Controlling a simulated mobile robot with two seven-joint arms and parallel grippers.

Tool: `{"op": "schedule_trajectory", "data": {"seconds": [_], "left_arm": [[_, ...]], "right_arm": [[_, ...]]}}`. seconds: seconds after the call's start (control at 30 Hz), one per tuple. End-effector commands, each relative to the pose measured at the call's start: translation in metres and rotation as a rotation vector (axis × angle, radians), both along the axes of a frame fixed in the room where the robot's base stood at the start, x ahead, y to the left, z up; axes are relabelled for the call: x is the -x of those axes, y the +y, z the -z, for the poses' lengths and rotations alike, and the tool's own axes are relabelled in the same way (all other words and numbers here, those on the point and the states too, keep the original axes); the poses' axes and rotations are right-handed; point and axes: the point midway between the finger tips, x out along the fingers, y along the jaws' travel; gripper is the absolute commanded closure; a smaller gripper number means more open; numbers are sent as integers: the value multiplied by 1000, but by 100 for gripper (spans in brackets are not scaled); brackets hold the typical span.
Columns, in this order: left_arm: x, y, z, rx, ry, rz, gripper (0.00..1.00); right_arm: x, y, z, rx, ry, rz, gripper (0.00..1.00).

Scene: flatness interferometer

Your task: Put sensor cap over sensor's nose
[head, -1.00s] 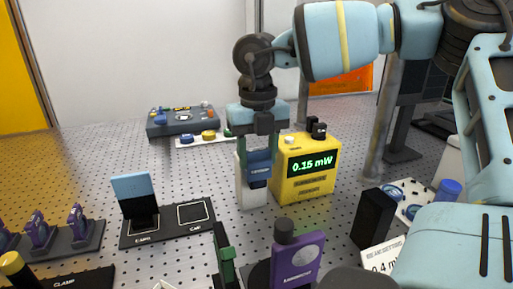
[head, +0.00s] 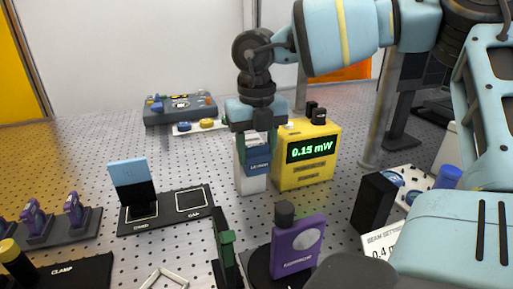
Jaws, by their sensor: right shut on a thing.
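My right gripper (head: 258,136) comes down from above at the centre, shut with fingers pointing down. What it grips is mostly hidden by the fingers; I take it to be the sensor cap, as the square marked for a cap on the dark mat is empty. Directly under the fingers is a blue labelled block, which looks like the sensor (head: 258,160), in front of a white block (head: 252,183). The fingers overlap its top in the picture. I cannot tell whether they touch, and its nose is not clear. My left gripper is not in view.
A yellow meter (head: 290,178) reading 0.15 mW stands close right of the sensor. The dark mat (head: 168,214) bears a blue-and-black card (head: 131,182). A purple mount (head: 297,249) and a black block (head: 373,203) stand nearer.

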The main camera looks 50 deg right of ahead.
Motion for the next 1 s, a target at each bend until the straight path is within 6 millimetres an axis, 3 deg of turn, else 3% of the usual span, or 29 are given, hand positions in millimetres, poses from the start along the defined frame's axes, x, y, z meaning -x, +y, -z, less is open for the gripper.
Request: {"op": "schedule_trajectory", "data": {"seconds": [0.73,0.77,0.8,0.93,1.0], "left_arm": [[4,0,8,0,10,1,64],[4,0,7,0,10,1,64],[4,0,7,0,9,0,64],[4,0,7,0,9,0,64],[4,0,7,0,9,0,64]], "right_arm": [[0,0,8,1,0,0,68],[0,0,7,1,0,0,49],[0,0,7,0,0,0,44],[0,0,7,0,0,0,28],[0,0,7,0,0,0,28]]}}
